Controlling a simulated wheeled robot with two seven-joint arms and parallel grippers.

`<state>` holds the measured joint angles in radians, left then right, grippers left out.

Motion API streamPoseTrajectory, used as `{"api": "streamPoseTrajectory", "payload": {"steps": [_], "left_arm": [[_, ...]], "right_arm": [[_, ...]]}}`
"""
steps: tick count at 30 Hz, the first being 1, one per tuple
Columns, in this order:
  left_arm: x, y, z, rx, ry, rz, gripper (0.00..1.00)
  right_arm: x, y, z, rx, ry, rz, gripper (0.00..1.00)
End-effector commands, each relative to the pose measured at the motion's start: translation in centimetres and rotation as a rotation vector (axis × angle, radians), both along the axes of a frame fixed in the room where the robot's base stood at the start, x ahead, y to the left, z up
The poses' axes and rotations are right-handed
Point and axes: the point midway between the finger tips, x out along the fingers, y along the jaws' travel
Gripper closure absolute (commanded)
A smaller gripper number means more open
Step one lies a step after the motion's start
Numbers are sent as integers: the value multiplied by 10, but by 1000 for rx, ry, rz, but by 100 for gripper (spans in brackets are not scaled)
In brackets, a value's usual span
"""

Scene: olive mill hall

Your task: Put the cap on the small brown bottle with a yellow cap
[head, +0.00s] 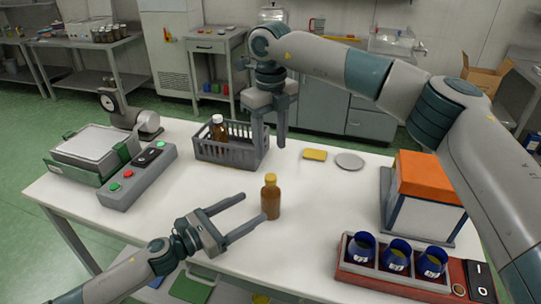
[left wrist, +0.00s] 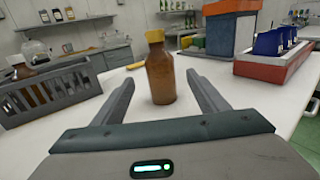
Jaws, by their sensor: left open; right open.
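The small brown bottle (head: 270,202) stands upright on the white table, with the yellow cap (head: 270,178) sitting on its top. I cannot tell how tight the cap is. In the left wrist view the bottle (left wrist: 160,78) stands in line with the space between my fingers, the cap (left wrist: 155,36) above it. My left gripper (head: 254,206) is open and level, its fingertips close to the bottle's left side in the head view. My right gripper (head: 270,143) is open and points down beside the grey basket's right end, behind the bottle.
The grey basket (head: 232,155) holds a brown bottle with a white cap (head: 219,128). A yellow block (head: 315,155) and a grey disc (head: 349,161) lie behind right. A red rack (head: 395,279) with blue cups stands front right, an orange-topped box (head: 425,205) behind it. A button panel (head: 138,177) is left.

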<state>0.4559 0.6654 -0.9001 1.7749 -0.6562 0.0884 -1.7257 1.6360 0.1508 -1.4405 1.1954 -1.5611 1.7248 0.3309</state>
Motion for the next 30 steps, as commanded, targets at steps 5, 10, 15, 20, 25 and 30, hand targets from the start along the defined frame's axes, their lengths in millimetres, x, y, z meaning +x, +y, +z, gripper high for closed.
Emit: {"api": "streamPoseTrajectory", "payload": {"steps": [5, 10, 15, 20, 25, 30], "left_arm": [[-24, 30, -5, 1, 2, 0, 33], [-41, 52, -3, 1, 1, -1, 33], [-51, 64, -2, -1, 1, -1, 33], [-54, 68, 0, -1, 1, 0, 33], [-54, 68, 0, -1, 1, 0, 33], [-54, 68, 1, -1, 1, 0, 33]], "right_arm": [[0, 0, -15, 0, 0, 0, 54], [0, 0, -24, 0, 0, 0, 54], [0, 0, -29, 0, 0, 0, 54], [0, 0, -29, 0, 0, 0, 54], [0, 0, -29, 0, 0, 0, 54], [0, 0, -28, 0, 0, 0, 54]]}}
